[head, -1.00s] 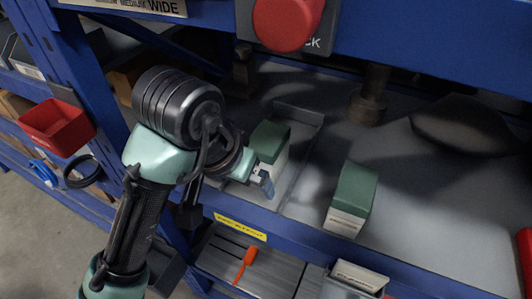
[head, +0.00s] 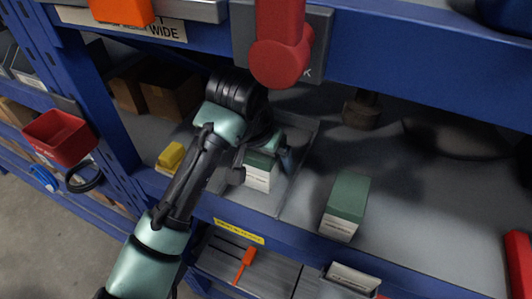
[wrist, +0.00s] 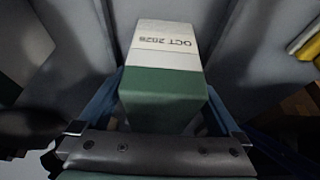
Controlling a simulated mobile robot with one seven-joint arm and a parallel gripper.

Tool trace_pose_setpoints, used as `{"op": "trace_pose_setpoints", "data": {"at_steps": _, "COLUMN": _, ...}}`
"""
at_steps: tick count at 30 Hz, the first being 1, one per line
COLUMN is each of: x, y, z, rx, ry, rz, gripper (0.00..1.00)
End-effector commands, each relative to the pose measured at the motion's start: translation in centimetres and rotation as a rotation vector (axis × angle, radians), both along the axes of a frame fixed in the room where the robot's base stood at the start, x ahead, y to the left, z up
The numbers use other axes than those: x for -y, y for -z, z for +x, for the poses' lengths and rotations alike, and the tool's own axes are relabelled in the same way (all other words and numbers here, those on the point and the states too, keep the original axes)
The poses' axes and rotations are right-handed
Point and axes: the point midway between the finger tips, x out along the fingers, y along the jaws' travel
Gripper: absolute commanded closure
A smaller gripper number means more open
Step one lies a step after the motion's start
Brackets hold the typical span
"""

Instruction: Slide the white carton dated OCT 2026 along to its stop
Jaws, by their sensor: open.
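A white carton with a green end (head: 257,178) stands on the grey shelf inside a low rail. My gripper (head: 272,158) is over it, and my arm hides part of it. In the wrist view the carton (wrist: 166,58) sits between my two blue fingers (wrist: 164,85), with its green end toward the palm. Its print appears upside down and seems to read OCT 2026; the last digit is not sharp. My gripper is open, a finger on each side; I cannot tell whether either touches. The grey rail (head: 302,135) runs along the right and behind; no separate stop is clear.
A second green and white carton (head: 345,205) stands to the right, outside the rail. A yellow object (head: 170,157) lies left of my arm. A blue beam with a red knob (head: 282,62) overhangs the shelf. A dark post (head: 361,110) stands behind.

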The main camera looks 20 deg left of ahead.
Motion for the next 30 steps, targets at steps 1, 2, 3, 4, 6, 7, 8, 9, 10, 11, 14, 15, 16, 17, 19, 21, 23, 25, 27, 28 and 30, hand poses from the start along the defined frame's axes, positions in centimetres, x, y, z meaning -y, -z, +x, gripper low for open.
{"op": "trace_pose_setpoints", "data": {"at_steps": 1, "x": -0.01, "y": 0.04, "z": 0.00, "rx": 0.000, "ry": 0.000, "rz": 0.000, "gripper": 0.00}}
{"op": "trace_pose_setpoints", "data": {"at_steps": 2, "x": -0.02, "y": 0.05, "z": -0.01, "rx": 0.000, "ry": 0.000, "rz": 0.000, "gripper": 0.00}}
{"op": "trace_pose_setpoints", "data": {"at_steps": 3, "x": -0.01, "y": 0.05, "z": -0.01, "rx": 0.000, "ry": 0.000, "rz": 0.000, "gripper": 0.00}}
{"op": "trace_pose_setpoints", "data": {"at_steps": 4, "x": -0.01, "y": 0.05, "z": -0.01, "rx": 0.000, "ry": 0.000, "rz": 0.000, "gripper": 0.00}}
{"op": "trace_pose_setpoints", "data": {"at_steps": 6, "x": -0.01, "y": 0.04, "z": -0.02, "rx": 0.000, "ry": 0.000, "rz": 0.000, "gripper": 0.07}}
{"op": "trace_pose_setpoints", "data": {"at_steps": 7, "x": -0.01, "y": 0.04, "z": -0.02, "rx": 0.000, "ry": 0.000, "rz": 0.000, "gripper": 0.13}}
{"op": "trace_pose_setpoints", "data": {"at_steps": 8, "x": -0.01, "y": 0.03, "z": -0.02, "rx": 0.000, "ry": 0.000, "rz": 0.000, "gripper": 0.18}}
{"op": "trace_pose_setpoints", "data": {"at_steps": 9, "x": -0.01, "y": 0.03, "z": -0.02, "rx": 0.000, "ry": 0.000, "rz": 0.000, "gripper": 0.25}}
{"op": "trace_pose_setpoints", "data": {"at_steps": 10, "x": -0.01, "y": 0.02, "z": -0.02, "rx": 0.000, "ry": 0.000, "rz": 0.000, "gripper": 0.31}}
{"op": "trace_pose_setpoints", "data": {"at_steps": 11, "x": -0.01, "y": 0.02, "z": -0.02, "rx": 0.000, "ry": 0.000, "rz": 0.000, "gripper": 0.36}}
{"op": "trace_pose_setpoints", "data": {"at_steps": 14, "x": -0.01, "y": 0.01, "z": -0.02, "rx": 0.000, "ry": 0.000, "rz": 0.000, "gripper": 0.54}}
{"op": "trace_pose_setpoints", "data": {"at_steps": 15, "x": -0.01, "y": 0.01, "z": -0.02, "rx": 0.000, "ry": 0.000, "rz": 0.000, "gripper": 0.61}}
{"op": "trace_pose_setpoints", "data": {"at_steps": 16, "x": 0.00, "y": 0.01, "z": -0.02, "rx": 0.000, "ry": 0.000, "rz": 0.000, "gripper": 0.67}}
{"op": "trace_pose_setpoints", "data": {"at_steps": 17, "x": -0.01, "y": 0.00, "z": -0.02, "rx": 0.000, "ry": 0.000, "rz": 0.000, "gripper": 0.72}}
{"op": "trace_pose_setpoints", "data": {"at_steps": 19, "x": 0.00, "y": 0.00, "z": -0.02, "rx": 0.000, "ry": 0.000, "rz": 0.000, "gripper": 0.85}}
{"op": "trace_pose_setpoints", "data": {"at_steps": 21, "x": 0.00, "y": -0.01, "z": -0.02, "rx": 0.000, "ry": 0.000, "rz": 0.000, "gripper": 0.97}}
{"op": "trace_pose_setpoints", "data": {"at_steps": 23, "x": -0.01, "y": -0.08, "z": 0.01, "rx": 0.002, "ry": 0.000, "rz": 0.001, "gripper": 1.00}}
{"op": "trace_pose_setpoints", "data": {"at_steps": 25, "x": -0.01, "y": -0.09, "z": 0.08, "rx": 0.002, "ry": 0.000, "rz": 0.001, "gripper": 1.00}}
{"op": "trace_pose_setpoints", "data": {"at_steps": 27, "x": 0.00, "y": -0.12, "z": 0.24, "rx": 0.002, "ry": 0.001, "rz": 0.001, "gripper": 1.00}}
{"op": "trace_pose_setpoints", "data": {"at_steps": 28, "x": 0.01, "y": -0.12, "z": 0.34, "rx": 0.001, "ry": 0.001, "rz": 0.001, "gripper": 1.00}}
{"op": "trace_pose_setpoints", "data": {"at_steps": 30, "x": 0.01, "y": -0.11, "z": 0.56, "rx": 0.001, "ry": 0.000, "rz": 0.001, "gripper": 1.00}}
